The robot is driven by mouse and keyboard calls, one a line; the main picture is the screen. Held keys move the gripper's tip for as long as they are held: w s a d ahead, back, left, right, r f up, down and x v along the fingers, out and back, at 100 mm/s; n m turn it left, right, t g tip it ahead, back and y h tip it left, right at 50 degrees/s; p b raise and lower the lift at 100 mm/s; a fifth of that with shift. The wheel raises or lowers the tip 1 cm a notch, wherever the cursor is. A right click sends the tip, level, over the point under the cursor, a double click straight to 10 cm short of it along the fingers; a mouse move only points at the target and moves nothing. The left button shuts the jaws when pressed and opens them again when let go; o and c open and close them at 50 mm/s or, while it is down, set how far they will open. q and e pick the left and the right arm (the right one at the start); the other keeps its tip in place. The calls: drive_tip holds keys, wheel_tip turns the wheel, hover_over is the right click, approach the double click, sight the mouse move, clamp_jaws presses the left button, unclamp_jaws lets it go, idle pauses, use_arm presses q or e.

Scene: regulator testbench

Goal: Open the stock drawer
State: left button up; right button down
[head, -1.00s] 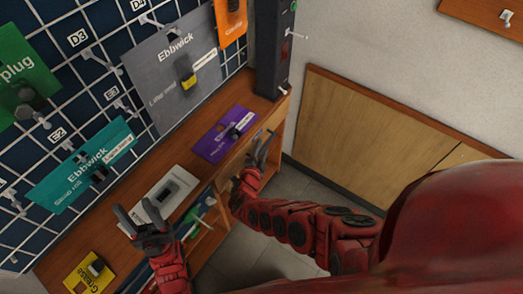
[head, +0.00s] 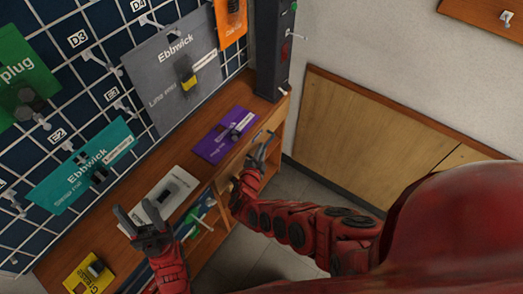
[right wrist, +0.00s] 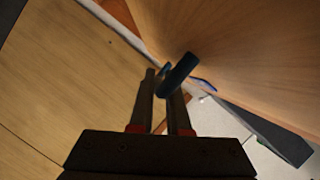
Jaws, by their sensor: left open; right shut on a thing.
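The stock drawer's pale wooden front (head: 232,168) shows at the bench edge in the head view, partly behind my right gripper; I cannot tell whether it stands out from the bench. In the right wrist view a wooden panel (right wrist: 240,45) fills the upper right, and a dark bar-like handle (right wrist: 179,74) lies between my finger tips. My right gripper (head: 264,148) is shut on this handle; it also shows in the right wrist view (right wrist: 164,85). My left gripper (head: 138,220) is open and empty, above the bench near its front edge.
The wooden bench top (head: 130,190) carries a purple card (head: 222,134), a white card (head: 160,200) and a yellow card (head: 88,272). A pegboard with hanging cards rises behind. A dark post (head: 272,55) stands at the bench's far end. The grey floor (head: 295,178) beside the bench is clear.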

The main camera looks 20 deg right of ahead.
drive_tip(key=shift+s, duration=0.1)
idle(0.7)
drive_tip(key=s+d+p, duration=0.4)
drive_tip(key=s+d, duration=0.8)
drive_tip(key=s, duration=0.3)
drive_tip(key=shift+s, duration=0.1)
drive_tip(key=c, duration=0.9)
unclamp_jaws()
